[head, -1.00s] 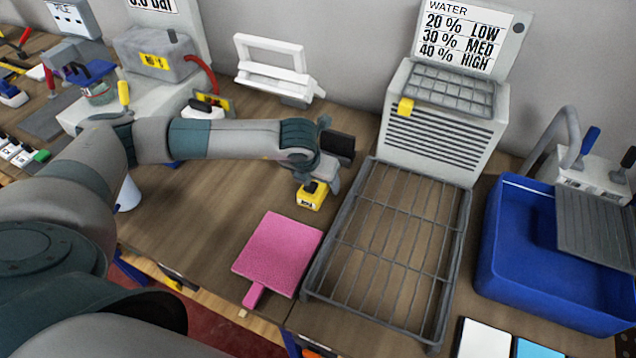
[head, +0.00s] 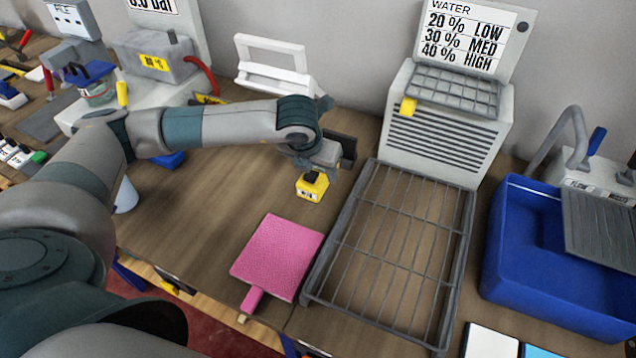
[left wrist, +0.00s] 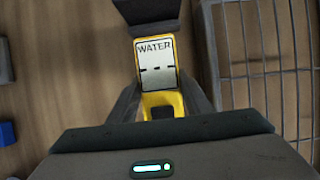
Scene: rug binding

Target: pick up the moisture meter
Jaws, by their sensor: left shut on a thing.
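The fingers partly hide the meter. I cannot tell how far the meter is above the table. My right gripper is not in view.
The grey wire rack (head: 338,238) stands close to the right of the meter. A pink paddle-shaped board (head: 277,258) lies in front. Behind the rack is a grey vented unit (head: 440,150) with a WATER sign (head: 466,38). A blue tub (head: 560,297) is at right.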

